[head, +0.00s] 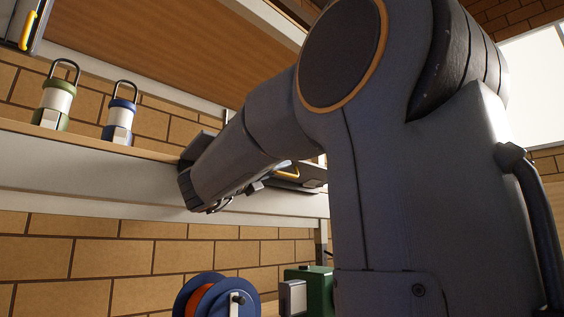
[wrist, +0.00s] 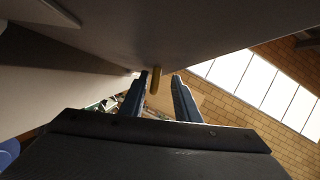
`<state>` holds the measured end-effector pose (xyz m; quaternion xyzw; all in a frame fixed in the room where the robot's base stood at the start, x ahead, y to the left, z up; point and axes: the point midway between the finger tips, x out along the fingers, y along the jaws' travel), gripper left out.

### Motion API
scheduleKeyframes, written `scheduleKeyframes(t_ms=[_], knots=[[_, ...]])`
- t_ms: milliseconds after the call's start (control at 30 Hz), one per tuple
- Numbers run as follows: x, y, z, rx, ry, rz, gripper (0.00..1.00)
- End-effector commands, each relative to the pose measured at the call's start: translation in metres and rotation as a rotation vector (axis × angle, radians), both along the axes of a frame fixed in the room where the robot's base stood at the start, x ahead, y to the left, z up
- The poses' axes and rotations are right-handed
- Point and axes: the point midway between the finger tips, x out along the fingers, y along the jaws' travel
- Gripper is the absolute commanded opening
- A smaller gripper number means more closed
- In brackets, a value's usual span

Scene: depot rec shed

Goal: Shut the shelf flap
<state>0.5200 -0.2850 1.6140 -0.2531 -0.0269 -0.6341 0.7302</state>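In the head view, a dark flap (head: 306,184) with a yellow handle (head: 288,173) shows behind my arm, at the right end of the shelf (head: 150,193). The flap looks lowered and close to level, though my arm hides much of it. In the wrist view, a grey surface (wrist: 170,30), probably the flap, fills the top. The yellow handle (wrist: 155,80) juts from its edge. My gripper (wrist: 160,80) is open, with one finger on each side of the handle. I cannot tell whether either finger touches it. In the head view my gripper is mostly hidden by my arm.
A green lantern (head: 54,100) and a blue lantern (head: 119,115) stand on the shelf to the left. Another dark panel with a yellow handle (head: 27,30) is at upper left. Below are a cable reel (head: 205,300) and a green object (head: 318,290).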

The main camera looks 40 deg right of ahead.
Motion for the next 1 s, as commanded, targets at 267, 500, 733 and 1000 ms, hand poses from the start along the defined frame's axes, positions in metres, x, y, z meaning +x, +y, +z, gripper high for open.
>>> scheduleKeyframes(t_ms=[267,500,733,1000], knots=[[0.006,-0.024,0.011,-0.001,-0.001,0.002,0.28],[0.007,-0.025,0.011,-0.002,-0.001,0.004,0.28],[0.007,-0.025,0.011,-0.002,-0.001,0.003,0.00],[0.006,-0.025,0.012,-0.002,-0.003,0.002,0.00]])
